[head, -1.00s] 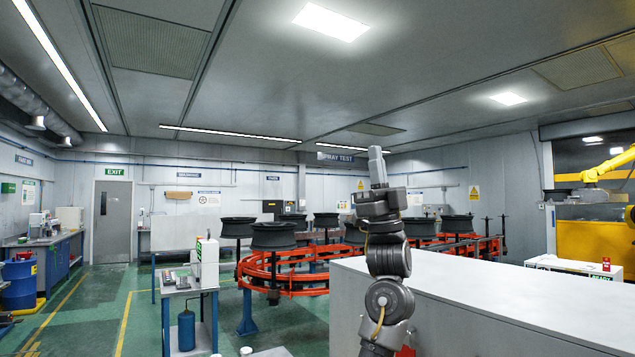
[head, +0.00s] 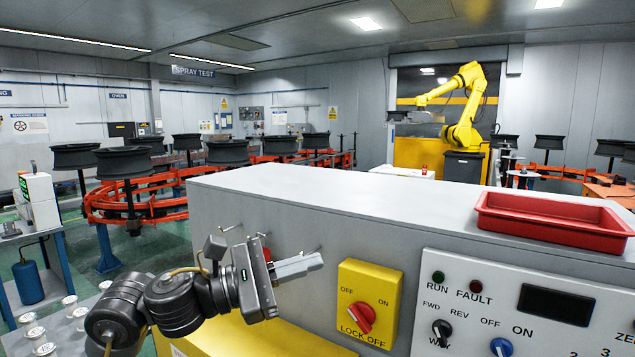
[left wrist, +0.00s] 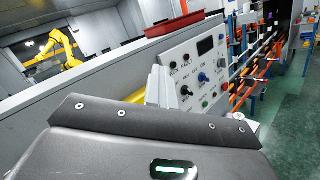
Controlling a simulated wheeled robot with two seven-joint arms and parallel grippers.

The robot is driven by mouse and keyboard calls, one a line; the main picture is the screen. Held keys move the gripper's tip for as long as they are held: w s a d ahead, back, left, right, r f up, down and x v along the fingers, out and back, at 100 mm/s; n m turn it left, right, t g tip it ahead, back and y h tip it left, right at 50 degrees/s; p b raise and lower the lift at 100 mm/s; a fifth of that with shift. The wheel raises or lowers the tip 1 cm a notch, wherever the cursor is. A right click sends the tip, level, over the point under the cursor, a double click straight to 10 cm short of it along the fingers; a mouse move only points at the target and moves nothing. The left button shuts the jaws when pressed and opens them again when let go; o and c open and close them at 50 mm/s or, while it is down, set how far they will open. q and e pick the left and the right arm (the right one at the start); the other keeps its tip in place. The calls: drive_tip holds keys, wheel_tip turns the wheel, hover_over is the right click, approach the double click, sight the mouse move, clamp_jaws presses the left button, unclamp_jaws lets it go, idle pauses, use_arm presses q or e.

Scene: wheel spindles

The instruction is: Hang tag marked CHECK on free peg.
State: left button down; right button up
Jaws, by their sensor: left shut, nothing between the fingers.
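My left gripper (head: 318,262) is shut and empty in the head view, in front of the grey cabinet's face. A thin peg (head: 313,250) sticks out just above its fingers, and I see no tag on it. Another thin peg (head: 232,228) sticks out further left. A small red thing (head: 266,254) shows behind the gripper, mostly hidden; I cannot tell if it is a tag. My right gripper is not in view.
The grey cabinet (head: 400,208) carries a red tray (head: 550,218) on top. A yellow lock-off switch (head: 368,300) and a control panel (head: 460,325) are right of my gripper; the panel also shows in the left wrist view (left wrist: 195,75).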

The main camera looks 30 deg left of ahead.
use_arm(q)
drive_tip(key=w+a+f+n+t+y, duration=0.4)
drive_tip(key=a+f+n+y, duration=0.6)
drive_tip(key=n+y, duration=0.2)
drive_tip(key=n, duration=0.2)
drive_tip(key=shift+f+n+y, duration=0.2)
drive_tip(key=shift+n+y, duration=0.1)
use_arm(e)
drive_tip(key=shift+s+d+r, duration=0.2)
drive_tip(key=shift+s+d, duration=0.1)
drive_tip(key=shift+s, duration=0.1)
use_arm(q)
drive_tip(key=shift+w, duration=0.25)
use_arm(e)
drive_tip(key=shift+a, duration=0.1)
